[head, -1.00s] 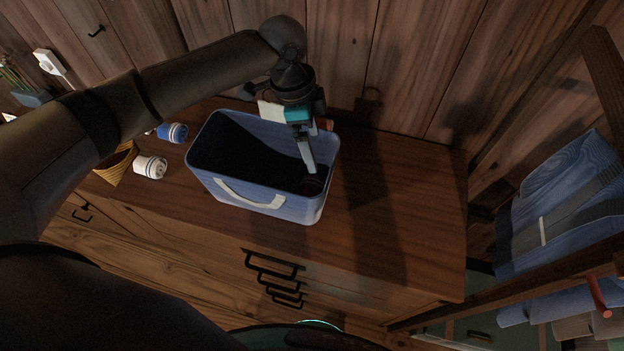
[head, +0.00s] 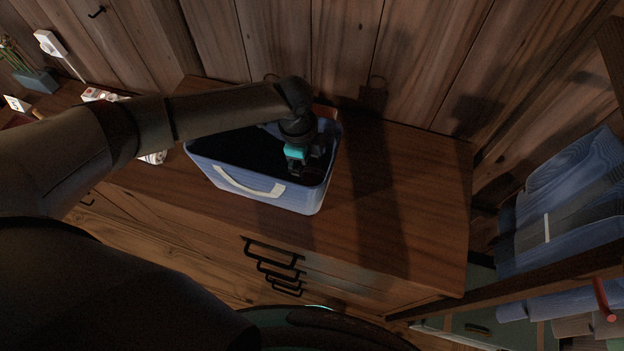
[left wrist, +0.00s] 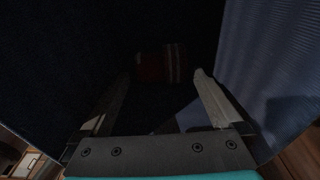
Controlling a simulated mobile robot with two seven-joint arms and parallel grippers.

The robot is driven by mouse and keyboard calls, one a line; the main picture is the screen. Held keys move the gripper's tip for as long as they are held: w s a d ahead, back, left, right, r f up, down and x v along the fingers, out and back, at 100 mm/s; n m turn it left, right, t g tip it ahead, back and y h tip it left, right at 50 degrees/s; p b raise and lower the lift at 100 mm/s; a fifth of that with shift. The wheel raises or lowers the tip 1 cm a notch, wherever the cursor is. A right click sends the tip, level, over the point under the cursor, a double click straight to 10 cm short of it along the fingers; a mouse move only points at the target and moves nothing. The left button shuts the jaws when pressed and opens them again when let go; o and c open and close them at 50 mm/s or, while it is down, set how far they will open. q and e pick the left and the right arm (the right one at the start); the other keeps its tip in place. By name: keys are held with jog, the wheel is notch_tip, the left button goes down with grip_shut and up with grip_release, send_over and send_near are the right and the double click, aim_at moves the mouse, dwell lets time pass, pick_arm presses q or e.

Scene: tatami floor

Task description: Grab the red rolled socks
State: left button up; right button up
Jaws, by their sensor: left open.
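The red rolled socks (left wrist: 160,64) show in the left wrist view as a dim dark red roll with pale stripes at its right end. They lie in the dark inside of the blue basket (head: 235,190). My left gripper (left wrist: 163,88) is open, its fingers pointing down into the basket, with the socks just beyond and between the fingertips. I see no contact. In the head view my left gripper (head: 296,172) is inside the basket's right end, and its fingers and the socks are hidden there. My right gripper is not in view.
The basket stands on a wooden dresser top (head: 400,205) against a plank wall. Its blue wall (left wrist: 265,75) is close on the gripper's right. A white sock roll (head: 153,157) lies left of the basket, partly behind my arm. The dresser top right of the basket is clear.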

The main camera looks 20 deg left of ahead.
aim_at(312, 176)
pick_arm(q)
jog(key=shift+w+d+f, duration=0.1)
jog(key=shift+d+f, duration=0.1)
jog(key=shift+f, duration=1)
jog(key=shift+d+f, duration=0.2)
jog(key=shift+f, duration=0.95)
jog(key=c, duration=1)
jog(key=shift+r, duration=0.2)
